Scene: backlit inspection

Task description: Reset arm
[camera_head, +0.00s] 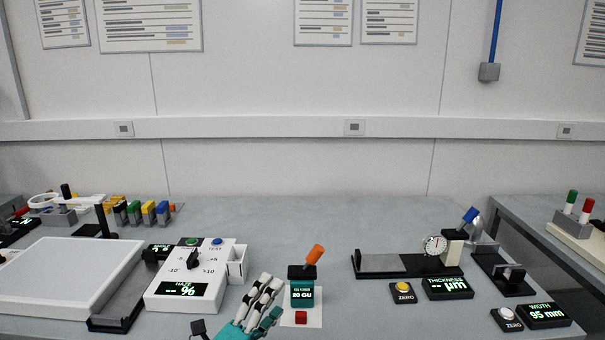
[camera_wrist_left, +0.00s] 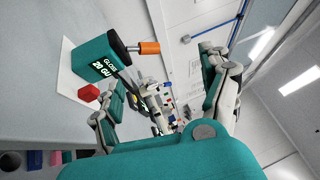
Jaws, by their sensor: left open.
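My left gripper (camera_head: 266,300) is at the bottom middle of the head view, just left of the gloss meter. In the left wrist view its two fingers (camera_wrist_left: 165,85) are spread apart with nothing held between them. The teal gloss meter (camera_head: 302,292) reads 20 GU and has an orange handle on top. The gloss meter (camera_wrist_left: 88,55) and red block (camera_wrist_left: 88,91) also show left of the fingers in the wrist view. My right gripper is not in view.
The haze unit (camera_head: 185,288) and a white panel (camera_head: 68,275) stand on the left. The dial gauge stand (camera_head: 400,266), thickness display (camera_head: 448,288) and width display (camera_head: 545,315) are on the right. The bench middle behind the gloss meter is clear.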

